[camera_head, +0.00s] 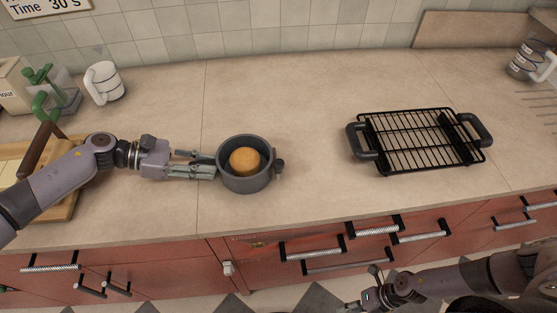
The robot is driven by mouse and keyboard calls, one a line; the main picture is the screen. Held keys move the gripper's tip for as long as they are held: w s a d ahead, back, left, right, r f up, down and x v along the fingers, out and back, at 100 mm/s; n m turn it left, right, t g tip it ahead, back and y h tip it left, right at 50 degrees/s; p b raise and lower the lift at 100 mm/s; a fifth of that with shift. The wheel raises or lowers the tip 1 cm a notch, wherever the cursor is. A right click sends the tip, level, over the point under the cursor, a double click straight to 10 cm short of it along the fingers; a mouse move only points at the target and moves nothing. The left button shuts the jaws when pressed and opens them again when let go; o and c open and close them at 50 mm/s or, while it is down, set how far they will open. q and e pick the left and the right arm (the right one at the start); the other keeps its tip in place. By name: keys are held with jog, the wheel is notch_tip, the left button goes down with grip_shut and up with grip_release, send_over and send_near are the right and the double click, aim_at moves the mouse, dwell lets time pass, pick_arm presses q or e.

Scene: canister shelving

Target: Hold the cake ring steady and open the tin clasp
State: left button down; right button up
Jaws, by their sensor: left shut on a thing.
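The cake ring (227,174), a dark grey round tin, stands upright on the counter with a round orange-brown cake (245,161) inside. The tin clasp (280,166) is a small dark piece on the ring's right side; whether it is open or closed is too small to tell. My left gripper (212,166) is shut on the ring's left side. My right gripper (356,303) is low at the bottom edge, in front of the drawers and away from the ring; its fingers are too small and dark to read.
A black wire cooling rack (420,141) with two handles stands to the right. A white mug (104,83), a green-handled item (47,92) and a wooden board (62,207) are at the left. A measuring jug (529,60) is far right. The counter between ring and rack is clear.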

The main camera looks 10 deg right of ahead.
jog(key=s+a+r+m+g+y, duration=0.1)
jog(key=s+a+r+g+y, duration=0.2)
jog(key=a+r, duration=0.45)
jog(key=s+a+r+g+y, duration=0.15)
jog(key=a+r+g, duration=0.25)
jog(key=r, duration=0.6)
notch_tip(320, 180, up, 33)
jog(key=n+t+h, duration=0.8)
jog(key=n+h, duration=0.3)
jog(key=n, duration=0.2)
send_over(278, 162)
notch_tip(278, 162, down, 12)
jog(key=shift+c, duration=0.5)
grip_shut()
